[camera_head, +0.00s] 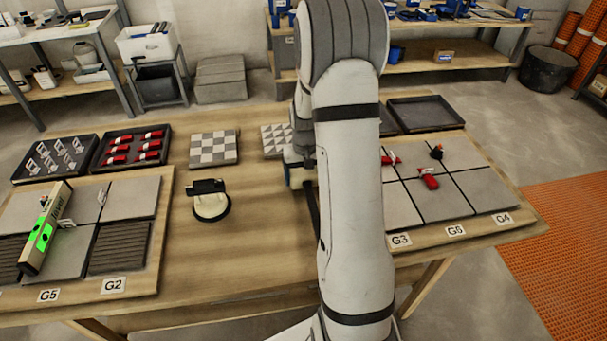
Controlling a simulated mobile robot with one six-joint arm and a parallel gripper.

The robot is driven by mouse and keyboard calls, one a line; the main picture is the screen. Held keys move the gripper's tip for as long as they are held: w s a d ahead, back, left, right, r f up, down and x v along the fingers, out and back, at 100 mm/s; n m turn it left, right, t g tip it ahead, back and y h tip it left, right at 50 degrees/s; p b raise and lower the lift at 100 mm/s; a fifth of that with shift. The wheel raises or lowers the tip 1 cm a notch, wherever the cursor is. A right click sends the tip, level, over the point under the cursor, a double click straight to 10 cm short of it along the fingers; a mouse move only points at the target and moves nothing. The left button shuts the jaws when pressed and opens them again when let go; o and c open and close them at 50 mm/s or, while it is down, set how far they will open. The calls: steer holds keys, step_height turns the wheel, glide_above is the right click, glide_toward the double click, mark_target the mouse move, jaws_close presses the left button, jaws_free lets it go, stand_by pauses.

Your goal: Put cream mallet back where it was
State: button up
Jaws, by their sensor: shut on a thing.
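I cannot make out the cream mallet; it may be behind my arm, which covers the middle of the view. My gripper's fingers are hidden behind the same arm; only part of my wrist shows at its left side, above the table's middle. A narrow dark strip (313,208) shows beside the arm below the wrist, and I cannot tell what it is. A round cream pad with a black handle (210,203) lies on the wooden table (258,255) left of the arm; it looks like a suction lifter.
On the left, a level with green panels (46,230) lies across tiles. Behind are a tray of clips (60,156), a tray of red pieces (133,148) and patterned tiles (214,149). On the right are grey tiles with red tools (428,180) and a dark tray (426,113).

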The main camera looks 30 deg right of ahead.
steer(key=shift+f+b, duration=0.5)
steer(key=shift+f, duration=0.1)
steer(key=o, duration=1.4)
steer(key=shift+c, duration=0.2)
steer(key=shift+r, duration=0.1)
step_height(320, 180, up, 8)
steer(key=shift+a+f, duration=0.1)
